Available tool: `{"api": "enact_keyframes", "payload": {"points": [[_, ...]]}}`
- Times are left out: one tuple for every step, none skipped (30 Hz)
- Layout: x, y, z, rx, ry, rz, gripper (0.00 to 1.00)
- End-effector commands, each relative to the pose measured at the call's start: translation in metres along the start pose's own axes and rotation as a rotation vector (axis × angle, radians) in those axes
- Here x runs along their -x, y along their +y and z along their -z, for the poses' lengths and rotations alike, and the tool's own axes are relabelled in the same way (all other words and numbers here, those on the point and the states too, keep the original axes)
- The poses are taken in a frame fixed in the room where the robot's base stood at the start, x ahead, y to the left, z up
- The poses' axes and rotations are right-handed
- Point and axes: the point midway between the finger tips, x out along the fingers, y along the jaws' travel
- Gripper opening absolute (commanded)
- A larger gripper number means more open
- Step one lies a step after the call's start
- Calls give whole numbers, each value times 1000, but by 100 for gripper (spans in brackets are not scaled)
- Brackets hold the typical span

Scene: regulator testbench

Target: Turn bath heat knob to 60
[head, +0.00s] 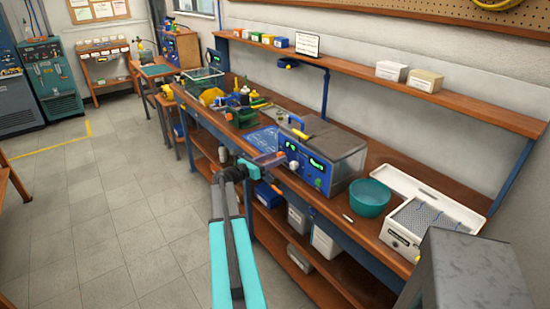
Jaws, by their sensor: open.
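The knobs' labels and settings are too small to read, and I cannot tell which one is the heat knob. My gripper (279,160) is open at the left end of the blue panel, close in front of it. It hides part of that end, and I cannot tell whether it touches the panel.
A teal bowl (370,197) and a white box with a wire-covered top (430,222) stand to the right on the bench. Left of the bath lie a blue sheet (262,138), bottles and a green tool. A shelf (390,75) runs above. The floor is clear at left.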

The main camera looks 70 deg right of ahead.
Motion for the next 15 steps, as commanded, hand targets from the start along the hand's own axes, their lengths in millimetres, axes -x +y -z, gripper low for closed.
{"api": "enact_keyframes", "payload": {"points": [[-1, 0, 0, 0, 0, 0, 46], [-1, 0, 0, 0, 0, 0, 46], [-1, 0, 0, 0, 0, 0, 46], [-1, 0, 0, 0, 0, 0, 46], [-1, 0, 0, 0, 0, 0, 46], [-1, 0, 0, 0, 0, 0, 46], [-1, 0, 0, 0, 0, 0, 46], [-1, 0, 0, 0, 0, 0, 46], [-1, 0, 0, 0, 0, 0, 43], [-1, 0, 0, 0, 0, 0, 38], [-1, 0, 0, 0, 0, 0, 33], [-1, 0, 0, 0, 0, 0, 26], [-1, 0, 0, 0, 0, 0, 21], [-1, 0, 0, 0, 0, 0, 16], [-1, 0, 0, 0, 0, 0, 9]]}}
